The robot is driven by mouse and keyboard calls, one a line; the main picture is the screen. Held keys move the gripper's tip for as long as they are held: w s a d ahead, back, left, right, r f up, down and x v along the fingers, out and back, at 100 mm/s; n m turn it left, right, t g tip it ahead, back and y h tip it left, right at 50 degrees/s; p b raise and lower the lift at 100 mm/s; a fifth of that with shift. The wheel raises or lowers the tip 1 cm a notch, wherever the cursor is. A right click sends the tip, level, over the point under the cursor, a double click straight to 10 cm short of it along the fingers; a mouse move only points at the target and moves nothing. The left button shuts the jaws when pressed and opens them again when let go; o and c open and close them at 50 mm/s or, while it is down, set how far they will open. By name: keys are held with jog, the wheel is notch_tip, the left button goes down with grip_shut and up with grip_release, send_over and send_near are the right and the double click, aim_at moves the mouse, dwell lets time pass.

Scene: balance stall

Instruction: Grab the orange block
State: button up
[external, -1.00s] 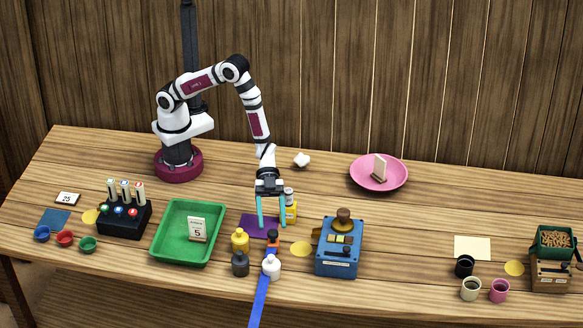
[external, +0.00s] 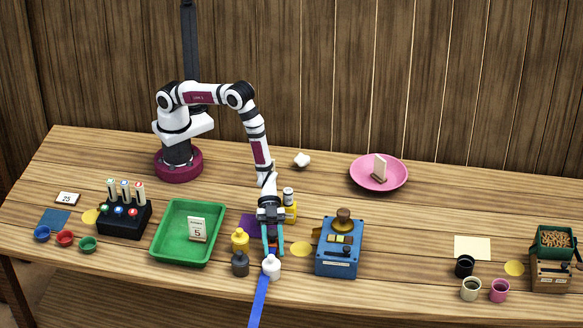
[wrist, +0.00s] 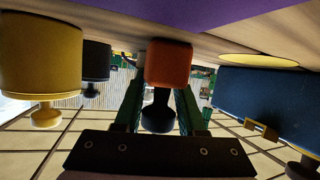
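The orange block (wrist: 168,63) shows large in the wrist view, between the two green fingers of my gripper (wrist: 166,85). A dark, rounded piece (wrist: 158,112) shows right beside the block, between the fingers. In the external view my gripper (external: 272,248) is low over the table, with its teal fingers close together at the block's place. The fingers appear to press on the block's sides. The block is mostly hidden there by the fingers. It seems to be at table height.
A white weight (external: 271,267), a dark weight (external: 240,264) and a yellow weight (external: 240,240) stand close by. A blue device (external: 338,258) is to the right, a green tray (external: 165,245) to the left. A yellow bottle (external: 290,212) stands just behind. A blue strap (external: 259,300) lies in front.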

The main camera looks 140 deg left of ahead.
grip_shut()
